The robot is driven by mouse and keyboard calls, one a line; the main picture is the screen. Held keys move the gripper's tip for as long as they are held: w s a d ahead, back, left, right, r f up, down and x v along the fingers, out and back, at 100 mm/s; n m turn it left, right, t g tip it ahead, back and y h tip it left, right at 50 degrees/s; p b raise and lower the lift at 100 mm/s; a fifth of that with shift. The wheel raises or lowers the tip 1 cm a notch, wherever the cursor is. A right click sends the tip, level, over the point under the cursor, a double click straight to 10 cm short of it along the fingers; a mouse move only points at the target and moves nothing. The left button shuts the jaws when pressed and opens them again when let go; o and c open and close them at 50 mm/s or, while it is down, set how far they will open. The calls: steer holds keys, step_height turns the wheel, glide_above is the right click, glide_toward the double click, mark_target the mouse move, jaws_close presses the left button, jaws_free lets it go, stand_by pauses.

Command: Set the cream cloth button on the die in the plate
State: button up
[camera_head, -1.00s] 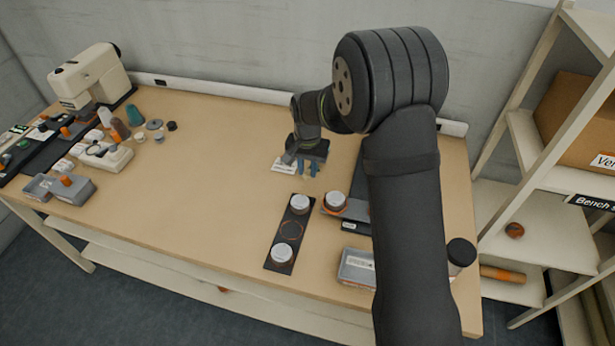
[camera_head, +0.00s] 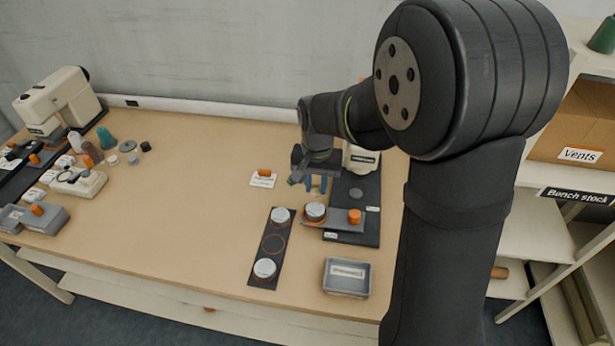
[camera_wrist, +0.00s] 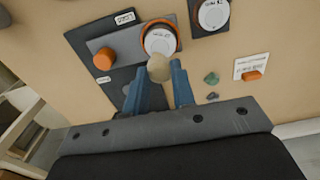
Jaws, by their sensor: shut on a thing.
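My gripper (camera_head: 317,183) is above the bench, just behind the grey plate (camera_head: 337,217). In the wrist view its blue fingers (camera_wrist: 162,80) are shut on the cream cloth button (camera_wrist: 159,67), a small pale dome at the fingertips. The plate, also in the wrist view (camera_wrist: 126,40), carries a white-topped round die (camera_wrist: 160,41) with an orange ring around it and an orange knob (camera_wrist: 103,60). In the wrist picture the button overlaps the die's near edge; the height between them cannot be told. The button cannot be made out in the head view.
A dark rack (camera_head: 272,246) with two white-topped dies stands left of the plate. A grey tray (camera_head: 346,278) is in front. A dark-based press (camera_head: 371,206) is behind and right.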

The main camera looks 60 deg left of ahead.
glide_above(315, 209)
steer(key=shift+f, duration=2.25)
steer(key=shift+f, duration=0.2)
steer(key=shift+f, duration=0.3)
steer(key=shift+f, duration=0.4)
steer(key=o, duration=1.5)
steer(key=shift+r, duration=4.05)
